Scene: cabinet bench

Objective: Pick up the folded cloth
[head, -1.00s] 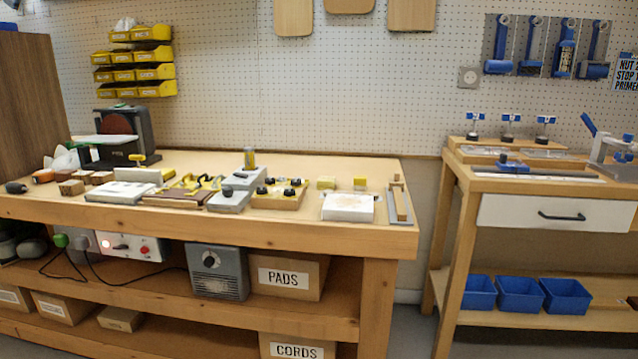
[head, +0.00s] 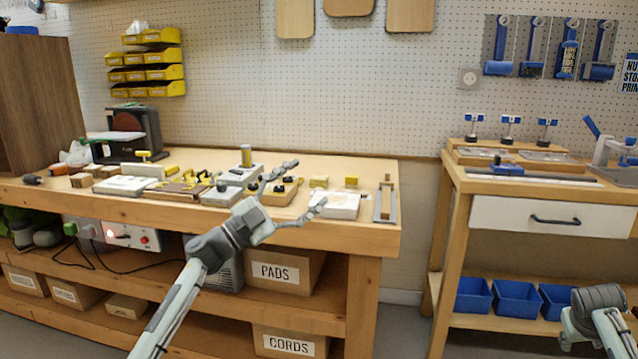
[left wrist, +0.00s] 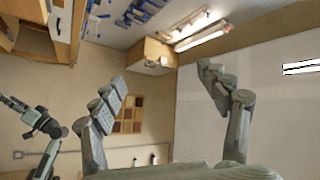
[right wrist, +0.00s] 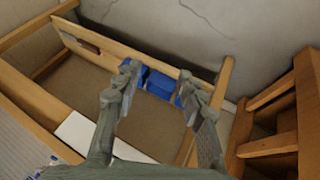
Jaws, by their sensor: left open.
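A pale, flat-topped block-like stack (head: 345,208) lies near the right front of the long wooden bench; it may be the folded cloth, but I cannot tell for sure. My left gripper (head: 298,190) reaches up in front of the bench with its fingers spread, one overlapping the stack's left side in the head view. I see no contact and nothing between the fingers, also in the left wrist view (left wrist: 162,78). My right gripper shows open and empty in the right wrist view (right wrist: 160,82); in the head view only its wrist shows at the lower right.
A second bench with a drawer (head: 550,217) and blue bins (head: 517,298) stands right, across a gap.

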